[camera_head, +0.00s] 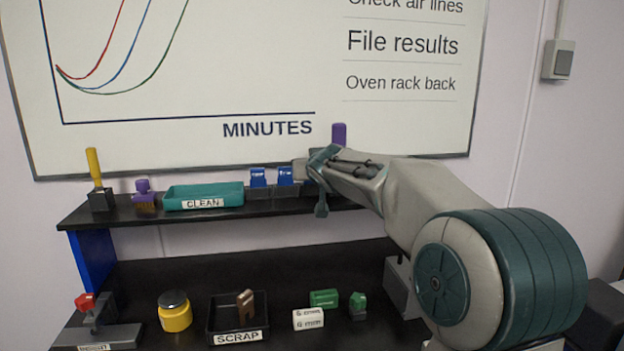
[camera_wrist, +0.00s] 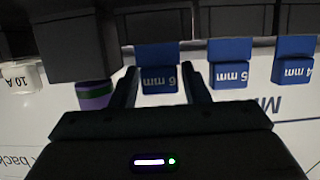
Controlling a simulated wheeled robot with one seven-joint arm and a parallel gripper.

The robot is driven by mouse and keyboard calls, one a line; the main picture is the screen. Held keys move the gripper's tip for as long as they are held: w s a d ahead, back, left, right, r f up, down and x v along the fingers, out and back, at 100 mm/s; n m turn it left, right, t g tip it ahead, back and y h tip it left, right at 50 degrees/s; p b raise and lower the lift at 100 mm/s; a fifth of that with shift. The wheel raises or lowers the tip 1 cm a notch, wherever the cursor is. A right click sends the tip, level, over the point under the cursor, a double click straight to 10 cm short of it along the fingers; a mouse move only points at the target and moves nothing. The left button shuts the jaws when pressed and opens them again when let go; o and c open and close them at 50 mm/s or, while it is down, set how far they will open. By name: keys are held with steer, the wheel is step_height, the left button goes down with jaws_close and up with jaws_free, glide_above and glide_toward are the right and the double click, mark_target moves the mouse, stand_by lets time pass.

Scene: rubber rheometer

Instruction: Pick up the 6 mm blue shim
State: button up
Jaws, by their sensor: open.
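The 6 mm blue shim (camera_wrist: 159,78) stands in a dark holder in the wrist view, its label upside down. It lies between the two spread fingers of my gripper (camera_wrist: 160,88), with a gap visible on each side. My gripper is open and holds nothing. In the head view my gripper (camera_head: 316,180) is at the upper shelf and hides the 6 mm shim. The 5 mm blue shim (camera_wrist: 230,65) and the 4 mm blue shim (camera_wrist: 294,62) stand beside it in a row. Two blue shims show left of my gripper in the head view (camera_head: 285,176).
A purple-and-green piece (camera_wrist: 94,95) under a dark block is close beside one finger. The upper shelf (camera_head: 150,215) also carries a teal CLEAN tray (camera_head: 222,191) and a yellow-handled tool (camera_head: 94,168). Below are a SCRAP tray (camera_head: 222,327), a yellow jar (camera_head: 175,315) and green pieces (camera_head: 324,298).

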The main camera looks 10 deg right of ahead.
steer(key=c, duration=0.8)
steer(key=shift+r, duration=0.1)
